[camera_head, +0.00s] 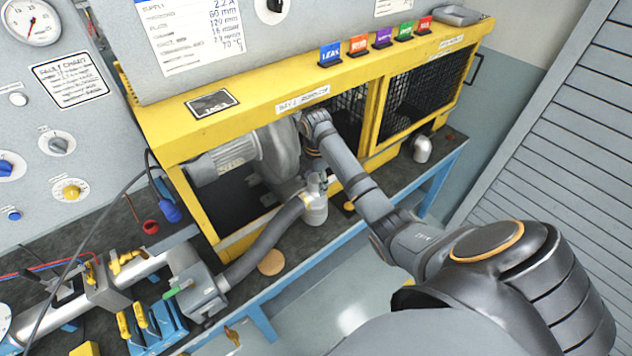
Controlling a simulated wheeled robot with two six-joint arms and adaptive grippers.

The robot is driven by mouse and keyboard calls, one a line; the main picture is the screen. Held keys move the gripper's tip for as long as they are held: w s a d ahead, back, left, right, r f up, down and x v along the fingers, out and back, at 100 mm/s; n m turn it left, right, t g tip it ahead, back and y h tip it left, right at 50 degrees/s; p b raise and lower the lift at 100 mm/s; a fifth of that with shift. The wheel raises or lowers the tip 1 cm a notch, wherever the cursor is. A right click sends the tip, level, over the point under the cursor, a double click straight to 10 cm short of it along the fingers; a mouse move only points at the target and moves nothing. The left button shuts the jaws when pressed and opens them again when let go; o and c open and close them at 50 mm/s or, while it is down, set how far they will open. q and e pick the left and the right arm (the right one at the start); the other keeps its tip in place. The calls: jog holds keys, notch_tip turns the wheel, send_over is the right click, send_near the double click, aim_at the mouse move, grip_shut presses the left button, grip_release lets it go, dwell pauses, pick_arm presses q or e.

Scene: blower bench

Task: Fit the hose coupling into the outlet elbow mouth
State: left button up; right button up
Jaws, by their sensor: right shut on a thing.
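The dark grey corrugated hose (262,246) rises from a grey box at lower left to a silvery metal fitting (315,210) below the blower. The hose coupling appears to be at this upper end; I cannot clearly separate it from the fitting. My right arm reaches in from the right, its wrist bent down beside the blower. My right gripper (316,178) is small and partly hidden here, shut on what appears to be the hose coupling. The outlet elbow mouth is not clearly distinguishable, so seating cannot be judged. My left gripper is not in view.
The blower (275,150) sits in a yellow frame (240,110) with mesh panels. A silvery capped piece (423,149) stands farther right on the bench. A tan disc (271,262) lies beside the hose. Blue clamps (155,325) and a metal pipe are at lower left.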

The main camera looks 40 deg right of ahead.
jog(key=shift+f, duration=0.2)
jog(key=o, duration=1.3)
jog(key=shift+c, duration=0.2)
notch_tip(320, 180, up, 7)
jog(key=shift+r, duration=0.2)
